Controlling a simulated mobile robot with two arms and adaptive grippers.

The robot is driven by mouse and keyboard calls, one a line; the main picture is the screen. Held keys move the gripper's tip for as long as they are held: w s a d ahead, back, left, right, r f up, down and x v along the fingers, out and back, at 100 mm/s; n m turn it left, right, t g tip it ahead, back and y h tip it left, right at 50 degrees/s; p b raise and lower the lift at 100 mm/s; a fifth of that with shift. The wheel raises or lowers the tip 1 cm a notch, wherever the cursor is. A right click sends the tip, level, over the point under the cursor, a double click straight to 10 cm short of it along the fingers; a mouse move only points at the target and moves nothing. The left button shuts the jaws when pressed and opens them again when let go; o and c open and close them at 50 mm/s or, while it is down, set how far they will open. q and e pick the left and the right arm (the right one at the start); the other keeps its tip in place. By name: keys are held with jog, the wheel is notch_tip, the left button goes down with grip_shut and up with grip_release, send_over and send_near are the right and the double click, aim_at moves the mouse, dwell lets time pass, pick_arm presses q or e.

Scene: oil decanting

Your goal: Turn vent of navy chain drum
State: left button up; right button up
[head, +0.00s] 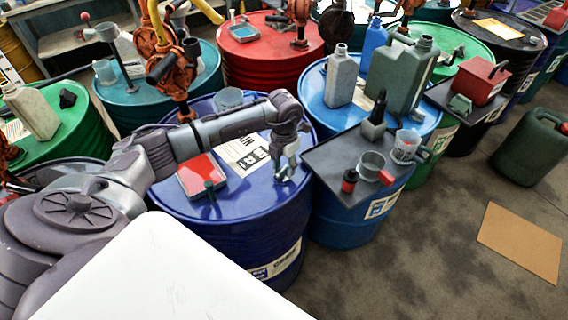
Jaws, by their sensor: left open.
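The navy drum (225,228) stands at the front centre, with a white printed sheet (243,154) on its top. An orange hand pump (178,62) rises by its back-left edge. My left arm reaches across the drum from the left. My left gripper (286,172) is open, pointing down over the right part of the drum top, close to the lid. A small pale fitting shows at the fingertips; I cannot tell if it is the vent or part of the gripper, nor whether they touch. My right gripper is not in view.
A dark tray (340,160) with cups lies close at right. Jugs crowd the blue drum (318,98) behind. Floor at lower right is clear except for a cardboard sheet (520,243).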

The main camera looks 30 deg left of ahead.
pick_arm(q)
grip_shut()
dwell(0.3)
